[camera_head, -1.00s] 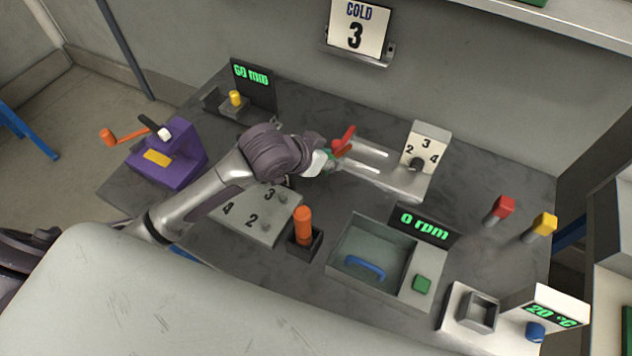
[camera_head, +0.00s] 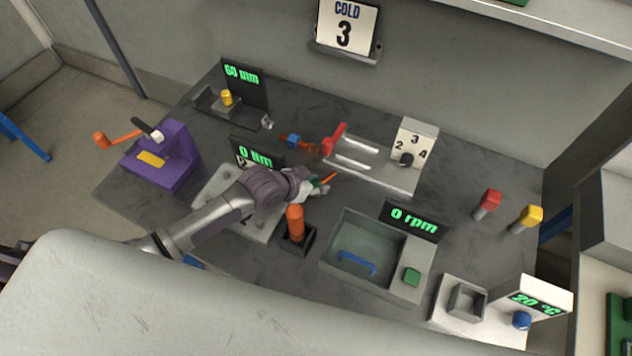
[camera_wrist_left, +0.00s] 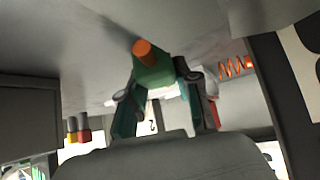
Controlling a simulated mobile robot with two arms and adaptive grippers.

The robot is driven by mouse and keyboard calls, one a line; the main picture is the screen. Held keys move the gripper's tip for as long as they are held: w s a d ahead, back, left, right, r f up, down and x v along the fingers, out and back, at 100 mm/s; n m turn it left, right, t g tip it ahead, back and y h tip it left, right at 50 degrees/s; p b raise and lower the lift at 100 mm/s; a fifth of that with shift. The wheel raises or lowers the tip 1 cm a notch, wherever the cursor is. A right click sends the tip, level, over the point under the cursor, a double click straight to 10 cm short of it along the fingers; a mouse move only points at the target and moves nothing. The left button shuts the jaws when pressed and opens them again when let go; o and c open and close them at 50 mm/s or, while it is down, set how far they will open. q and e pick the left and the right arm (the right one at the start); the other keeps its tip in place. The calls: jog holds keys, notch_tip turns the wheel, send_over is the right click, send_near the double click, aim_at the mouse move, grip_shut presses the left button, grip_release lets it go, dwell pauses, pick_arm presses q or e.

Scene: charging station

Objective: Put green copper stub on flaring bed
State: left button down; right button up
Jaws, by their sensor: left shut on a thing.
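The green copper stub is a green block with an orange copper tube; in the left wrist view the green block (camera_wrist_left: 153,72) sits between the fingertips. My left gripper (camera_head: 314,186) is shut on it, above the bench; the orange tube points right in the head view. No label marks the flaring bed. A grey bed with two pale bars (camera_head: 372,172), a red lever (camera_head: 334,137) and a numbered dial (camera_head: 405,159) lies behind and right of the gripper. The stub is apart from this bed, in front of its left end. My right gripper is not in view.
A blue and orange piece (camera_head: 297,142) lies left of the bed. An orange-handled tool (camera_head: 295,222) stands in a holder close in front of the gripper. A numbered plate (camera_head: 213,187) is under my arm. A grey bin (camera_head: 340,233) is at front right.

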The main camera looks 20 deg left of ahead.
pick_arm(q)
jog(key=c, duration=0.8)
grip_release()
jog(key=shift+f, duration=0.1)
